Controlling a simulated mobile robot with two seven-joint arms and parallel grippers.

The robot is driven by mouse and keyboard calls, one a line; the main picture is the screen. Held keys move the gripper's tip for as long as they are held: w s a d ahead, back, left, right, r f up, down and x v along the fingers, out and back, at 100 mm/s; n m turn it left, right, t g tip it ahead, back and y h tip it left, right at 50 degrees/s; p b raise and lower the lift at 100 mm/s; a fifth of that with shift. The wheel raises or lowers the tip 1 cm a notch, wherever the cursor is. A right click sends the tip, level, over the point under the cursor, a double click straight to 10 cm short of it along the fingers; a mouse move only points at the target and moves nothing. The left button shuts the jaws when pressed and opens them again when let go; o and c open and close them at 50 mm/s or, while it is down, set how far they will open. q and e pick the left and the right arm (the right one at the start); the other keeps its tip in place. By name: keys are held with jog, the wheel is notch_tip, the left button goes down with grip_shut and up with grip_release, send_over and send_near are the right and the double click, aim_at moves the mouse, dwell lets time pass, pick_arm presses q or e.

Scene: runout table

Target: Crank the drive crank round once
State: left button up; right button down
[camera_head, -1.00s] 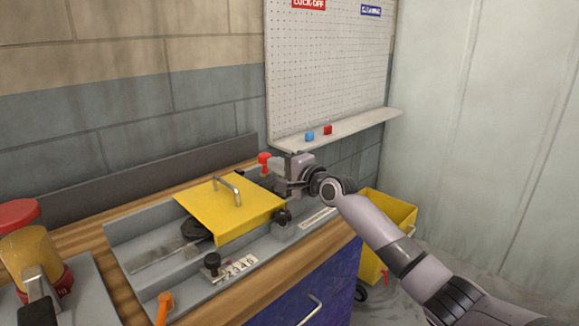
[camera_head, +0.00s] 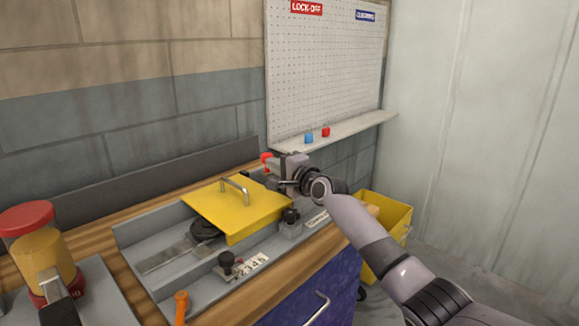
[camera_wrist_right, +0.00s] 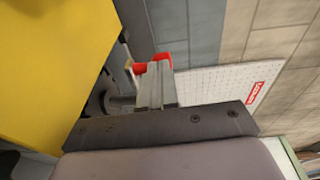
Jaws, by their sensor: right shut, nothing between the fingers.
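A red knob (camera_head: 266,157), which looks like the handle of the drive crank, stands behind the yellow guard near the back wall. My right gripper (camera_head: 276,171) is right beside it and partly covers that area. In the right wrist view the shut fingers (camera_wrist_right: 153,82) are in front of the red knob (camera_wrist_right: 140,68), which shows around their tips. Nothing is between the fingers. Whether they touch the knob I cannot tell. A grey rounded part, perhaps of the crank, shows left of the fingers; the rest is hidden.
The yellow guard (camera_head: 222,210) with a metal handle lies left of my right gripper. A pegboard (camera_head: 325,70) with a shelf (camera_head: 345,130) rises behind. A yellow bin (camera_head: 385,222) stands below the right arm. A red-lidded amber jar (camera_head: 42,260) is at the left.

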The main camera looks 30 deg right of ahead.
jog(key=shift+w+a, duration=0.1)
jog(key=shift+a, duration=0.05)
jog(key=shift+w+a+f+b, duration=0.1)
jog(key=shift+w+a+b, duration=0.25)
jog(key=shift+w+a, duration=0.2)
jog(key=shift+w+a+b, duration=0.45)
jog(key=shift+w+b, duration=0.35)
jog(key=shift+w+a, duration=0.1)
jog(key=shift+w, duration=0.2)
jog(key=shift+w, duration=0.25)
